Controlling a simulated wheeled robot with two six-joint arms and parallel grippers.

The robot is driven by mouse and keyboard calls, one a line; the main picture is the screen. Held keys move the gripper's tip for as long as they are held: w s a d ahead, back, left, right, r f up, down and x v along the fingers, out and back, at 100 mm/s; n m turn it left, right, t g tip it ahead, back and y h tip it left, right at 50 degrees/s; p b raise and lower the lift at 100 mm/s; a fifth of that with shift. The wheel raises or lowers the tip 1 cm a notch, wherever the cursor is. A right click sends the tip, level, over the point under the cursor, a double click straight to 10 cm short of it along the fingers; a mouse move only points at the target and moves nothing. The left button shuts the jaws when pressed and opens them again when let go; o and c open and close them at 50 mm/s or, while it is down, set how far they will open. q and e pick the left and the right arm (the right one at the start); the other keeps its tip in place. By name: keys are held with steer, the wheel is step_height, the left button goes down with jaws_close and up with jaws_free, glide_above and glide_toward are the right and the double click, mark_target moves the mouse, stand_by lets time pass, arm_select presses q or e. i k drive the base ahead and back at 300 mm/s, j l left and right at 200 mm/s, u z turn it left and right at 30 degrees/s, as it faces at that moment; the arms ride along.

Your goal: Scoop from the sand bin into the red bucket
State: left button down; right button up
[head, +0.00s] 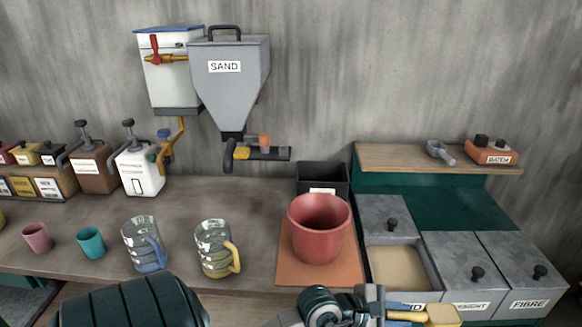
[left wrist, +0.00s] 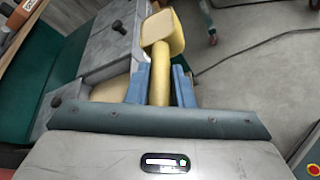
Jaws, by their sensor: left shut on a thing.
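The red bucket (head: 318,228) stands upright on an orange-brown mat on the bench. The sand bin (head: 398,267) is right of it, its top partly open with pale sand showing; part of it also shows in the left wrist view (left wrist: 110,91). My left gripper (head: 378,308) is at the front edge, in front of the sand bin. Its blue fingers (left wrist: 160,86) are shut on the handle of a yellow scoop (left wrist: 162,36). The scoop's head (head: 443,315) is out past the bin's front. I cannot tell whether it holds sand. My right gripper is not in view.
Cement and fibre bins with closed grey lids (head: 470,265) stand to the right. A shelf (head: 430,156) is behind them. A black box (head: 322,176) is behind the bucket. Two clear jugs (head: 214,245) stand left. The sand hopper (head: 230,80) hangs above the bench.

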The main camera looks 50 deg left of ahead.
mark_target(319, 221)
steer(key=k+j, duration=1.05)
steer(key=k, duration=0.1)
